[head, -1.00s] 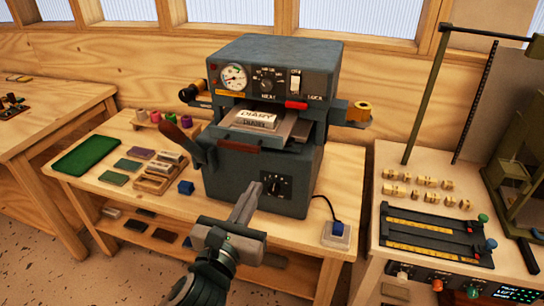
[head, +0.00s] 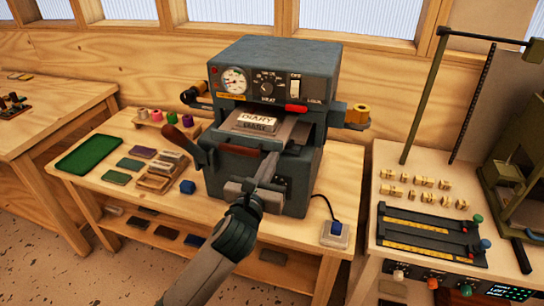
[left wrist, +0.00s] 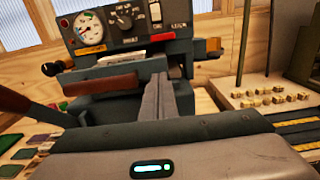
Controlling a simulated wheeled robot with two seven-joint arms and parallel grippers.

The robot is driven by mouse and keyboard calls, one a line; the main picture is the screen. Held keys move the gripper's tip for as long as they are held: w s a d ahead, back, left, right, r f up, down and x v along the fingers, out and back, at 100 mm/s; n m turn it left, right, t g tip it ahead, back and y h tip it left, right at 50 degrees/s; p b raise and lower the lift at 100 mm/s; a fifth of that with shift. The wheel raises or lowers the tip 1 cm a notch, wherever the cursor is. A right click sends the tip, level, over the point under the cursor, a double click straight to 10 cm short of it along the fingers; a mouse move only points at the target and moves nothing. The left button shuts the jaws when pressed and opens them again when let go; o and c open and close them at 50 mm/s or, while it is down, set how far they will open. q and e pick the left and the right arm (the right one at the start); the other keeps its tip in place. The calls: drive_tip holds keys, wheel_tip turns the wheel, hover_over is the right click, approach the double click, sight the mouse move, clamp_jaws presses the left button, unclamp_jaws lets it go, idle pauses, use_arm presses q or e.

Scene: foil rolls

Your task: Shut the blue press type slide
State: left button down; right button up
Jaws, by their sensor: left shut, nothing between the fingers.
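The blue press (head: 265,85) stands on the middle table, with its gauge and dials on its face. Its type slide (head: 298,133) sticks out of the front opening, with a block lettered "DIARY" (head: 258,121) on it. A red-brown handle (head: 240,150) runs along the slide's front; it also shows in the left wrist view (left wrist: 105,83). My left gripper (head: 272,160) is shut and empty, in front of the slide's right part. In the left wrist view its fingertips (left wrist: 158,80) appear just right of the handle; contact cannot be told. My right gripper is out of view.
A dark lever with a red-brown grip (head: 178,139) rises left of the slide. A blue button box (head: 337,232) sits to the right. A side table (head: 395,158) holds brass pieces.

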sight(289, 123)
use_arm(q)
drive_tip(key=shift+w+d, duration=0.1)
drive_tip(key=shift+w, duration=0.2)
drive_tip(key=shift+w, duration=0.1)
drive_tip(key=b+x, duration=0.1)
drive_tip(key=x, duration=1.6)
drive_tip(key=shift+r, duration=0.2)
drive_tip(key=shift+r, duration=0.15)
drive_tip(key=shift+s+f, duration=0.3)
drive_tip(key=shift+s, duration=0.15)
drive_tip(key=b+v, duration=0.3)
drive_tip(key=v, duration=1.4)
